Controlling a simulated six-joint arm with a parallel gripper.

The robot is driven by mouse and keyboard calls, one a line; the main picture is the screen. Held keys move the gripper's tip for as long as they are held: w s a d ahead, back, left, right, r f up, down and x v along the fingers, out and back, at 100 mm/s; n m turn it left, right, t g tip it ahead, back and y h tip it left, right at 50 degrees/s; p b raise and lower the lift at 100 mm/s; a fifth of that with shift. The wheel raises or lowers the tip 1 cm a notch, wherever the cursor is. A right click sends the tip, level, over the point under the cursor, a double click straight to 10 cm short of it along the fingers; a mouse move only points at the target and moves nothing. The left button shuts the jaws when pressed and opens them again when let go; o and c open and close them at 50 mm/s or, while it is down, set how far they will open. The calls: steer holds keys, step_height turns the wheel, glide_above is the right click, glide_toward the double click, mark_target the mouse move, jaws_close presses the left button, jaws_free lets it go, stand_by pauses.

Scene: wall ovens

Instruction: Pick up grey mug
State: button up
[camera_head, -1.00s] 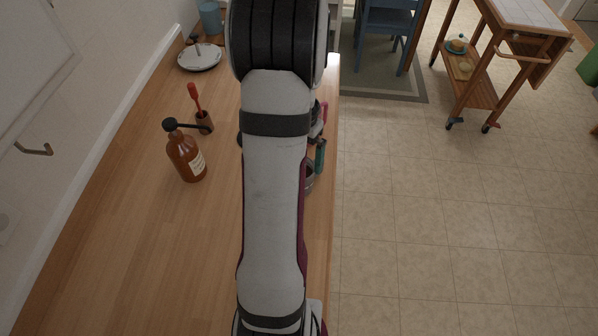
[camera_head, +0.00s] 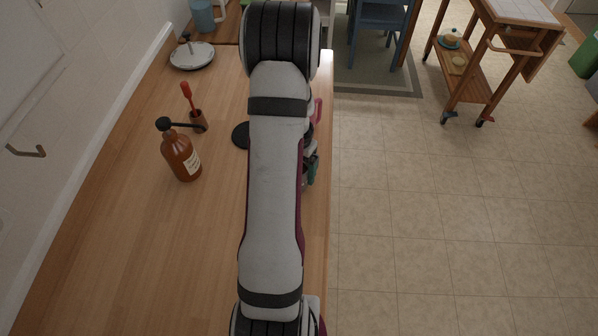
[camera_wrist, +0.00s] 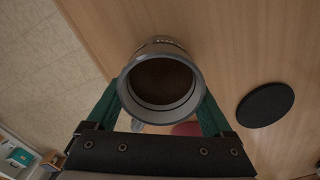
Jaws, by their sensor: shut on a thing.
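The grey mug (camera_wrist: 161,106) shows in the wrist view with its round rim and dark inside facing the camera. My gripper (camera_wrist: 160,118) has its green fingers on both sides of the mug and is shut on it. In the head view my arm hides the mug. Only part of my gripper (camera_head: 311,170) shows there, at the right edge of the wooden counter. I cannot tell whether the mug touches the counter.
A black round disc (camera_wrist: 265,105) lies beside the mug on the counter (camera_head: 130,240). The front-left counter is clear.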

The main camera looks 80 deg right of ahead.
jaws_close()
steer(key=shift+r, duration=0.15)
